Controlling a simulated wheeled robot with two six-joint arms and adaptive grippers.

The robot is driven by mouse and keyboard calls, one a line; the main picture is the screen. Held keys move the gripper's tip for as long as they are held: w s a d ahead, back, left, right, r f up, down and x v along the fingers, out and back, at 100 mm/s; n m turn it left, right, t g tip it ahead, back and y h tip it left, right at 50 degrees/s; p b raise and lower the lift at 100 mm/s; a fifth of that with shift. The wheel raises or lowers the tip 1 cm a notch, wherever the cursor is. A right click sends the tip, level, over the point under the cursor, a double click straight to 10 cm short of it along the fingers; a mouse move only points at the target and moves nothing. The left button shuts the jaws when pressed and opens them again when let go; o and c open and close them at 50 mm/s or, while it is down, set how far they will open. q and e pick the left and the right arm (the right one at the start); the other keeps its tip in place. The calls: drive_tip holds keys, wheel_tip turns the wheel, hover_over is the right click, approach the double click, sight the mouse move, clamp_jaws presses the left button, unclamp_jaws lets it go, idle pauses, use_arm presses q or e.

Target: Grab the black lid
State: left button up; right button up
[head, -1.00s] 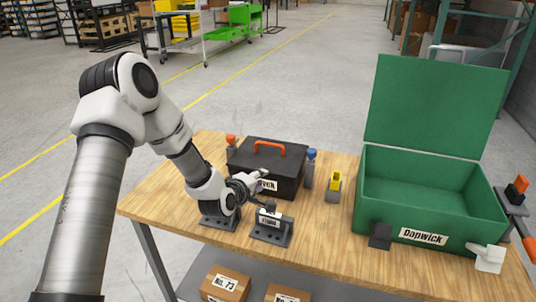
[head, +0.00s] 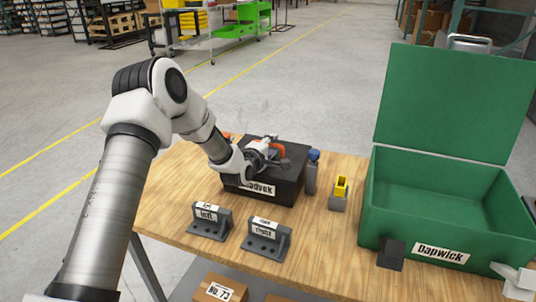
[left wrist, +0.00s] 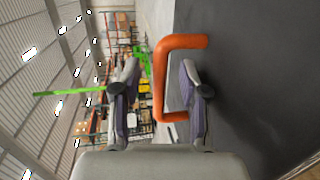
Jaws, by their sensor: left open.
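The black lid (head: 293,153) sits on the black box (head: 288,187) with the white label, on the wooden table. Its orange handle (left wrist: 160,80) shows in the left wrist view, standing up from the dark lid surface (left wrist: 245,90). My left gripper (head: 272,147) is at the lid's top, by the handle, and partly hides it in the head view. In the left wrist view the left gripper (left wrist: 160,82) is open, with one finger on each side of the handle's bar. It is not shut on the handle.
A green box (head: 440,205) with its lid raised stands at the right. Two grey labelled brackets (head: 210,222) stand in front of the black box. A blue-topped bottle (head: 311,175) and a yellow-topped piece (head: 340,192) stand right of it.

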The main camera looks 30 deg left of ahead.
use_arm(q)
drive_tip(key=shift+w+a+f, duration=0.15)
drive_tip(key=shift+w, duration=0.5)
drive_tip(key=shift+s, duration=0.1)
drive_tip(key=shift+c, duration=1)
clamp_jaws()
